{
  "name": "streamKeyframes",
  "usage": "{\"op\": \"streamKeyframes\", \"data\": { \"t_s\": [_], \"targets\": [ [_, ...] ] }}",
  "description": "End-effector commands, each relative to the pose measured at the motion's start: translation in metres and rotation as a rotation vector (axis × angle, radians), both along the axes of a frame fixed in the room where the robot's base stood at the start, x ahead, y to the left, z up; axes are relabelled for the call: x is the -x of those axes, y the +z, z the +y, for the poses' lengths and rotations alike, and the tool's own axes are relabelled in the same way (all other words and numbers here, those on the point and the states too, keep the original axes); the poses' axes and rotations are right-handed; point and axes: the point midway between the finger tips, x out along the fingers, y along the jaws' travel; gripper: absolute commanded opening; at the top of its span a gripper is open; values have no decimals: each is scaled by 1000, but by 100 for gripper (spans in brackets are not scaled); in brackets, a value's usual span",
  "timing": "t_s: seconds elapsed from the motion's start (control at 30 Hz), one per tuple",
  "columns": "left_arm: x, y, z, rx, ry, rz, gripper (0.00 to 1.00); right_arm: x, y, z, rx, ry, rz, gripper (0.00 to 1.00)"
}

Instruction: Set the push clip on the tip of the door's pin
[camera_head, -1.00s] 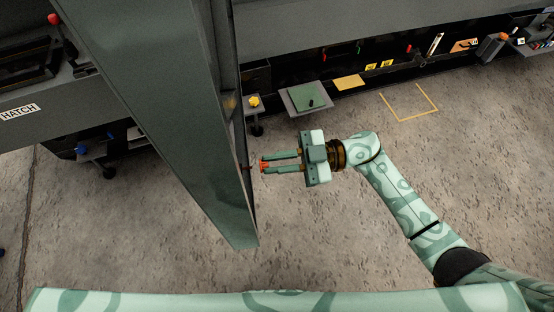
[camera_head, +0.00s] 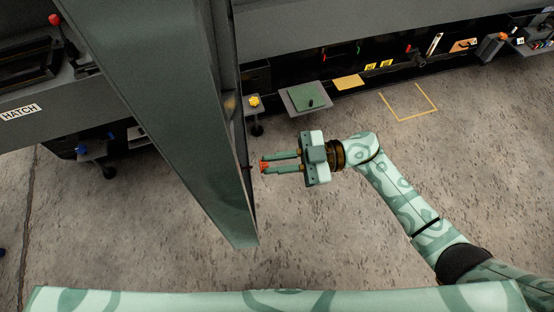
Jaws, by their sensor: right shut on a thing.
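The grey-green door (camera_head: 165,100) stands as a tall panel in the left half of the head view. Its pin (camera_head: 249,168) shows only as a small dark spot at the door's right edge; its tip is too small to make out. My right gripper (camera_head: 267,164) is shut on the small red-orange push clip (camera_head: 264,167), at the ends of its fingers. The clip is close to the door's edge, just right of the pin; I cannot tell whether they touch. My left gripper is not in view.
A small stand with a yellow knob (camera_head: 254,101) and a tray with a green pad (camera_head: 308,97) are behind my right gripper. A dark shelf with several small items (camera_head: 385,66) runs along the back. The floor (camera_head: 340,240) is clear, with a yellow outline at the right.

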Motion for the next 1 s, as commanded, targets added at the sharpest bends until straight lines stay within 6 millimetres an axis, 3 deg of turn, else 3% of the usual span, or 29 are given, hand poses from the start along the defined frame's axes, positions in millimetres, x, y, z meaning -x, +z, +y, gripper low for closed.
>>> {"op": "streamKeyframes", "data": {
  "t_s": [1.0],
  "targets": [
    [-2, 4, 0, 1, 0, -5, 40, 2, 1, 15, -1, -1, -1, 0]
  ]
}}
